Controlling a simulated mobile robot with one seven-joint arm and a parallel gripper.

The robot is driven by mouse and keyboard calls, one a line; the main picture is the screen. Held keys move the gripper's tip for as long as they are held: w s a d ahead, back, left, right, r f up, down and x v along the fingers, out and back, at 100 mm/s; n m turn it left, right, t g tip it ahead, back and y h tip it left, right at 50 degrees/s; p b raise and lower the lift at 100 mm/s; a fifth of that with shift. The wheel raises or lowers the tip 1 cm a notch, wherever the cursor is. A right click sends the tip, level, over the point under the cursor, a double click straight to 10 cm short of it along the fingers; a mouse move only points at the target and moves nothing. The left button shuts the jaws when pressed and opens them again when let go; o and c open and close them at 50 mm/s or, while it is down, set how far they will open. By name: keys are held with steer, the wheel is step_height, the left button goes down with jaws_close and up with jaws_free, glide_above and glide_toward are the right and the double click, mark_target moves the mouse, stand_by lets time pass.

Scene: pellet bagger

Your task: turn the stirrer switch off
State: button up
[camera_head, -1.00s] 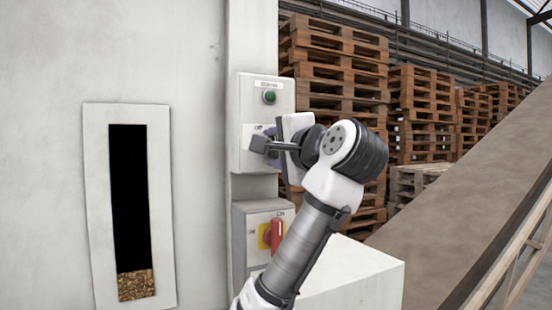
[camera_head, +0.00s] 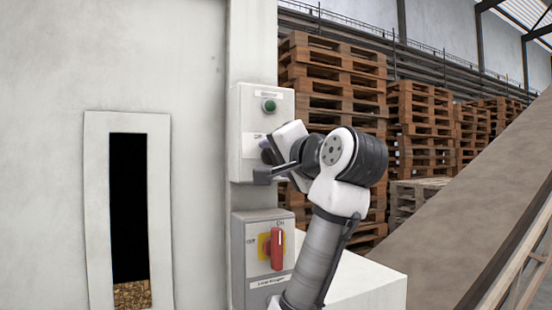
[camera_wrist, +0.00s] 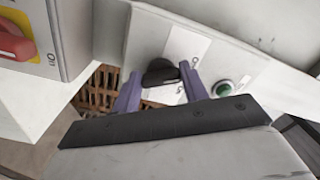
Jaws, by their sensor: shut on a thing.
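The stirrer switch is a black knob (camera_wrist: 160,72) on a pale grey box (camera_head: 238,140), below a green round lamp or button (camera_head: 269,106). In the wrist view the knob sits between the two purple fingers of my gripper (camera_wrist: 161,78), which is shut on it. In the head view my gripper (camera_head: 268,160) is tilted in front of the box and mostly hides the knob. A white label plate (camera_wrist: 186,48) lies behind the knob. Its marks are too small to read surely, so I cannot tell the knob's setting.
Just below is a second grey box (camera_head: 240,275) with a red handle (camera_head: 277,249) on a yellow plate, upright at its ON mark. A wall window (camera_head: 130,210) with pellets at its bottom is to the left. Pallet stacks (camera_head: 335,75) and a sloping belt (camera_head: 455,220) are to the right.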

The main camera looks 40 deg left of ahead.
steer(key=o, duration=1)
steer(key=shift+b+v, duration=3.1)
steer(key=shift+v, duration=3.75)
